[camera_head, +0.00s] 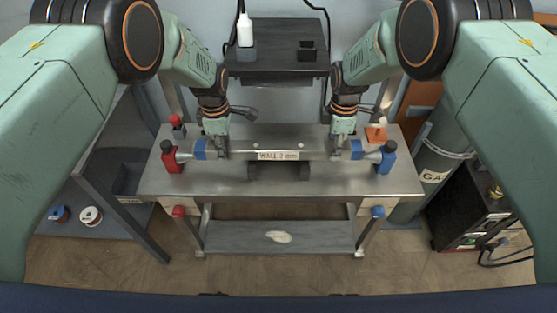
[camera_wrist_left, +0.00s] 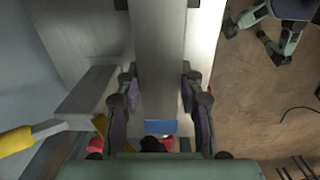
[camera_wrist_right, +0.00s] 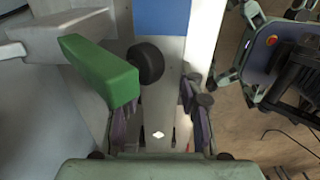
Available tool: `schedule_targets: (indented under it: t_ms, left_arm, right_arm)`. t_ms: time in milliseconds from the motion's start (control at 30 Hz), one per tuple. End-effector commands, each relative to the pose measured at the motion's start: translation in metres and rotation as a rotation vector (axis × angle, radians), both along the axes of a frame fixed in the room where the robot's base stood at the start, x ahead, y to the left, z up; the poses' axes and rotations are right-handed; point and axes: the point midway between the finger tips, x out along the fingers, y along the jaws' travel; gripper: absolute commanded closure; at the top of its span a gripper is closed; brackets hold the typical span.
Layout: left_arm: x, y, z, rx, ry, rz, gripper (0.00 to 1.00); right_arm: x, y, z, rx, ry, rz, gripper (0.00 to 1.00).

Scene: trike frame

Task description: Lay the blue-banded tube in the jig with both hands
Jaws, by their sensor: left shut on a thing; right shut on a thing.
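The grey tube (camera_head: 282,142) lies level across the work table, with a blue band near each end (camera_head: 200,149) (camera_head: 356,149). My left gripper (camera_head: 221,148) is shut on it near the left band, which also shows in the left wrist view (camera_wrist_left: 160,127). My right gripper (camera_head: 341,148) is shut on it near the right band, which also shows in the right wrist view (camera_wrist_right: 162,15). The jig has a red post (camera_head: 169,157) at left and a blue post (camera_head: 388,157) at right. I cannot tell whether the tube rests on its supports.
A "WALL 2 mm" label (camera_head: 278,155) is at the table's middle. A green block (camera_wrist_right: 100,70) and black knob (camera_wrist_right: 147,62) stand close beside my right fingers. A yellow handle (camera_wrist_left: 15,140) is left of my left fingers. An orange block (camera_head: 376,134) sits at right. The table's front (camera_head: 280,188) is clear.

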Motion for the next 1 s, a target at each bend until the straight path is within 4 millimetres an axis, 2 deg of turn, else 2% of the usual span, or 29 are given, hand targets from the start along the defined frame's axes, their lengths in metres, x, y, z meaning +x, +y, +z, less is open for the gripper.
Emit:
schedule_targets:
  t_ms: [300, 700, 733, 1000]
  left_arm:
    - [0.001, -0.001, -0.011, -0.001, -0.003, 0.000, 1.00]
    - [0.002, -0.001, -0.013, -0.001, -0.004, 0.000, 1.00]
    - [0.000, -0.001, -0.014, -0.001, -0.001, 0.000, 0.60]
    - [0.000, 0.000, -0.014, 0.000, -0.001, 0.000, 0.40]
  right_arm:
    - [0.001, 0.000, -0.011, 0.000, -0.004, 0.001, 1.00]
    - [0.001, 0.000, -0.013, 0.000, -0.003, 0.001, 1.00]
    - [0.000, 0.000, -0.015, 0.000, 0.000, 0.001, 0.60]
    - [0.000, 0.000, -0.014, 0.000, 0.000, 0.000, 0.40]
